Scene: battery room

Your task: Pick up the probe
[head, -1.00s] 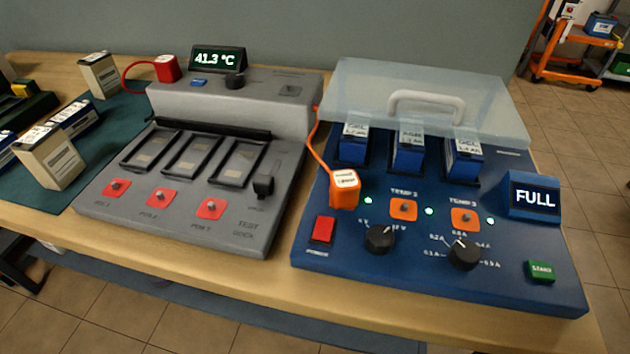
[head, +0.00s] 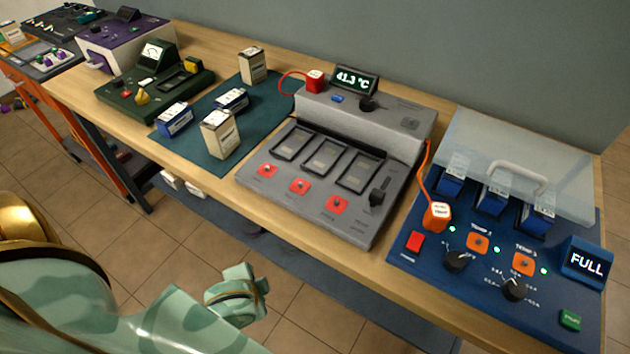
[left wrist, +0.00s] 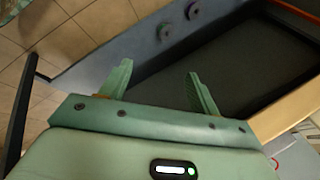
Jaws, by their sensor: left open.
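An orange probe (head: 437,215) with a white top stands at the left side of the blue charger (head: 408,262), on an orange cable. A red block with a white top (head: 315,80), on a red cable, sits at the back left of the grey test dock (head: 335,228), beside its 41.3 °C display. My left gripper (head: 250,289) is low in front of the bench, apart from both. In the left wrist view its two green fingers (left wrist: 160,88) are spread with nothing between them. My right gripper is in no view.
The charger holds several blue batteries under a clear, handled lid (head: 520,160). Batteries stand on a dark green mat (head: 262,100), left of the dock. A green meter device (head: 155,92) stands farther left. The bench's front edge (head: 215,180) lies between my gripper and the devices.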

